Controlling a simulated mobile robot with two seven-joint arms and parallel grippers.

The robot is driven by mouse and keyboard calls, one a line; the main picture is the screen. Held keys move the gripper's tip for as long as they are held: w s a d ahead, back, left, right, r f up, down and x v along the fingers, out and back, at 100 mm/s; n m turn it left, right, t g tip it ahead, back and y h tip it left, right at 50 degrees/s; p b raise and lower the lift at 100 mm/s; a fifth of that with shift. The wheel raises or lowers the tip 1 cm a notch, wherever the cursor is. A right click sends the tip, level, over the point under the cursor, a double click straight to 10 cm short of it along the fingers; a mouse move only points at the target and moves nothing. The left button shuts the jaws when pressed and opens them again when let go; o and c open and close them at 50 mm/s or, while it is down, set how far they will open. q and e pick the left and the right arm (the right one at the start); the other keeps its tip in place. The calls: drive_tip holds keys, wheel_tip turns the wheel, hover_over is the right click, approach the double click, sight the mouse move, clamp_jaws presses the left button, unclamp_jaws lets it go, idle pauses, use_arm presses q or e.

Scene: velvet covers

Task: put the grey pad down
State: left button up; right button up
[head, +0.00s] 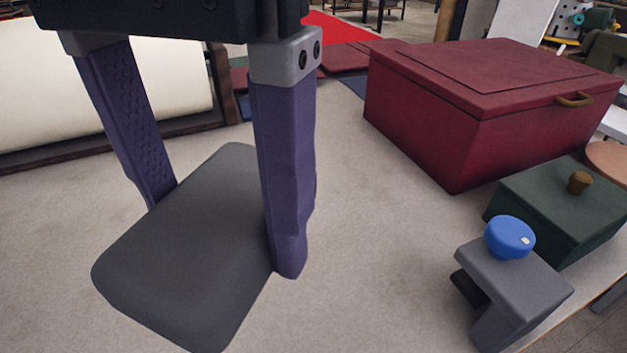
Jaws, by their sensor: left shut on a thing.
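The grey pad (185,265) is a flat, rounded slab at the lower left of the head view. My left gripper (222,225) has two purple fingers and is shut on the pad, one finger at each side edge. The far finger's tip is hidden behind the pad. The pad looks close above the pale surface (375,260), but I cannot tell whether it touches it. My right gripper does not show.
A large dark red box (470,110) with a closed lid and brass handle stands at the back right. A green lidded box (555,205) with a brown knob is in front of it. A grey clamp (505,285) with a blue knob grips the table's right edge. The middle is clear.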

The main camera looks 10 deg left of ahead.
use_arm(q)
wheel_tip(320, 180, down, 2)
drive_tip(key=shift+d+f+b, duration=0.15)
drive_tip(key=shift+f+b, duration=0.1)
drive_tip(key=shift+b, duration=0.25)
wheel_tip(320, 180, down, 14)
drive_tip(key=b, duration=0.4)
drive_tip(key=shift+f, duration=0.1)
wheel_tip(320, 180, down, 5)
drive_tip(key=shift+b, duration=0.85)
drive_tip(key=shift+f, duration=0.15)
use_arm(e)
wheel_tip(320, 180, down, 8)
use_arm(q)
drive_tip(key=shift+f, duration=0.15)
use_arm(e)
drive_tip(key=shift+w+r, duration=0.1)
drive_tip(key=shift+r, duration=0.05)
use_arm(q)
drive_tip(key=o, duration=1)
